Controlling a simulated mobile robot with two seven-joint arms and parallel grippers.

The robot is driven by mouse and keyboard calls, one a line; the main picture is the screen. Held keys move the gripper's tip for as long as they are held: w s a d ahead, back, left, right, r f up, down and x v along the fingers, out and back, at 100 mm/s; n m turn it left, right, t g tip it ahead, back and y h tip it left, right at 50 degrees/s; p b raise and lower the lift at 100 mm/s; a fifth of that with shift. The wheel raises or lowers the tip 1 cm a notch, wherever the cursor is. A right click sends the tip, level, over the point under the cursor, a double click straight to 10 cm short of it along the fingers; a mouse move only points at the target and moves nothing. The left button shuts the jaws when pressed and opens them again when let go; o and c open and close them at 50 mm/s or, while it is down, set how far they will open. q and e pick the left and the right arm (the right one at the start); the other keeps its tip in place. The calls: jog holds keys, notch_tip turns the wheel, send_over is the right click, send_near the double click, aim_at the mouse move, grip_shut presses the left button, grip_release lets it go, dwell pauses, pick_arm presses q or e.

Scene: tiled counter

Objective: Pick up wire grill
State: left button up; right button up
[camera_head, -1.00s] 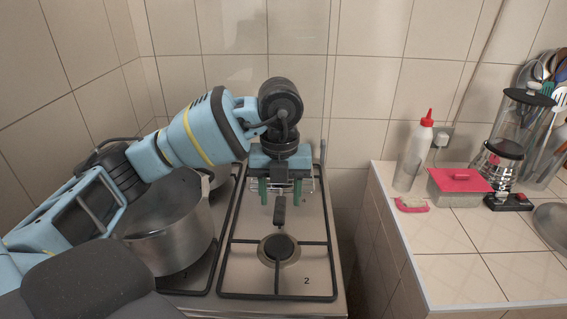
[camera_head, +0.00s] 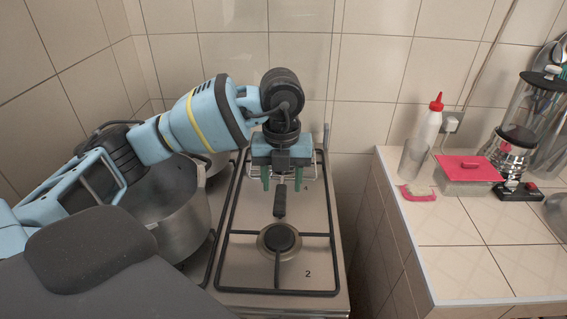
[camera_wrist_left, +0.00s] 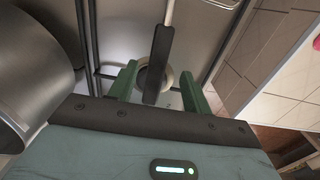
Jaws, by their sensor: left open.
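The wire grill lies on the stove at the back, mostly hidden behind my left gripper; part of its wire frame (camera_head: 312,172) shows beside the gripper. Its black handle (camera_head: 280,201) points toward the front of the stove. My left gripper (camera_head: 281,186) is open and points down over the handle. In the left wrist view, the black handle (camera_wrist_left: 158,62) with its thin metal rod (camera_wrist_left: 169,12) appears between the two green fingers of the left gripper (camera_wrist_left: 158,88), with gaps on both sides. My right gripper is not in view.
A large metal pot (camera_head: 183,228) stands left of the gripper, under my left arm. The front burner (camera_head: 279,240) is bare. Right of a gap, the tiled counter (camera_head: 465,270) holds a red-capped bottle (camera_head: 428,126), a red-lidded box (camera_head: 468,175) and a blender (camera_head: 515,140).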

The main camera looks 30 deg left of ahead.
aim_at(281, 194)
pick_arm(q)
jog(key=f, duration=0.5)
jog(key=shift+a, duration=0.2)
grip_shut()
jog(key=shift+r, duration=0.15)
